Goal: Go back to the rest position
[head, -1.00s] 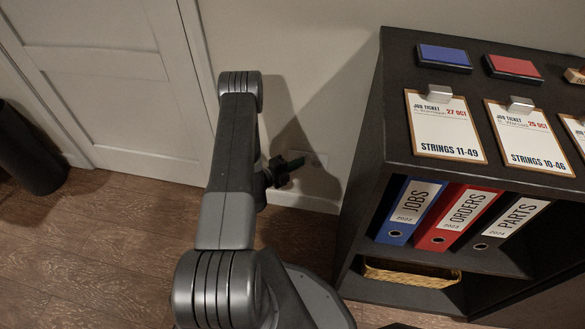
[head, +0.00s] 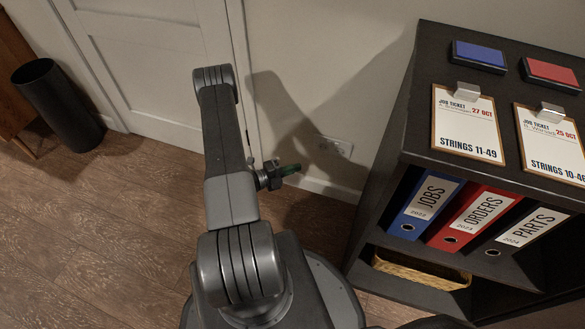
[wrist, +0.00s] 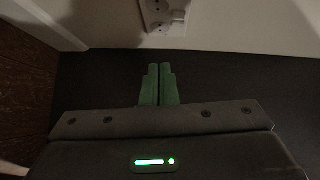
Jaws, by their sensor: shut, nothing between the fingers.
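My gripper (head: 290,169) is at the end of my folded arm, low in front of the wall in the head view. In the wrist view its two green fingers (wrist: 159,84) lie side by side with nothing between them. It is shut and empty, apart from the shelf unit and the wall. Most of the wrist is hidden behind my arm in the head view.
A dark shelf unit (head: 420,140) stands to the right, with job tickets, ink pads and binders. A wall socket (head: 333,146) is behind my gripper. A black bin (head: 58,105) and a white door (head: 150,60) are at left. The wooden floor (head: 90,230) at left is clear.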

